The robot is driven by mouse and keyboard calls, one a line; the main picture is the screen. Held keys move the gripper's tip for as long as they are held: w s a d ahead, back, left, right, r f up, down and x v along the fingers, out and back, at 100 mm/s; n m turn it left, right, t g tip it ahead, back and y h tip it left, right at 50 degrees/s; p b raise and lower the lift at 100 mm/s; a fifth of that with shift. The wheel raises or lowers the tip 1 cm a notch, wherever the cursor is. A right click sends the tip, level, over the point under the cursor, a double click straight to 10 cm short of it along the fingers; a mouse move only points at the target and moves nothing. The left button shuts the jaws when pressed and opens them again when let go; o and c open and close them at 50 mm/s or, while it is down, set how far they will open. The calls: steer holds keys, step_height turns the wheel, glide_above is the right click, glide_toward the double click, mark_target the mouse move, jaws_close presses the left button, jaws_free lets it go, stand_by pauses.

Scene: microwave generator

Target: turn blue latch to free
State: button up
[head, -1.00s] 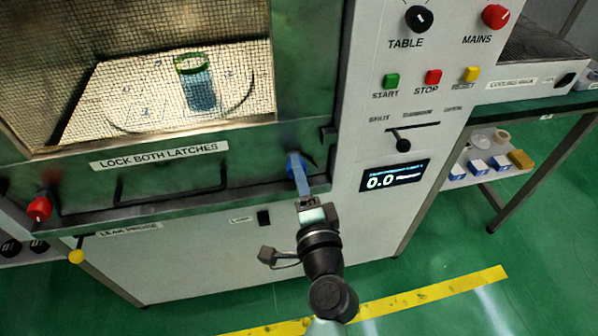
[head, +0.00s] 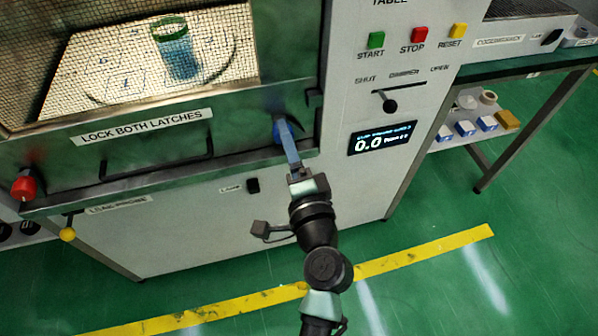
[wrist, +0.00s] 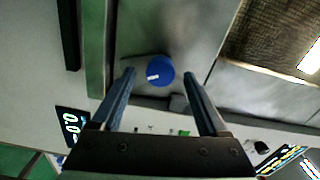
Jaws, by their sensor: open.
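The blue latch (head: 277,132) is a round knob at the right end of the oven door's lower frame, partly hidden by my fingers in the head view. In the wrist view the blue latch (wrist: 161,67) shows whole, with a short white mark pointing left. My gripper (head: 284,124) is open, its long blue fingers reaching to the latch. In the wrist view my gripper (wrist: 159,75) has one fingertip on each side of the knob, with gaps visible. I cannot tell how deep the tips reach around it.
A red latch (head: 27,187) sits at the door's left end. A dark door handle (head: 157,170) lies left of the blue latch. The control panel with its display (head: 382,139) and slider knob (head: 390,106) stands to the right. A yellow knob (head: 67,234) hangs lower left.

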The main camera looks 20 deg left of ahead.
steer(key=b+v, duration=0.1)
steer(key=v, duration=1)
steer(key=shift+s, duration=0.15)
steer(key=shift+d, duration=0.1)
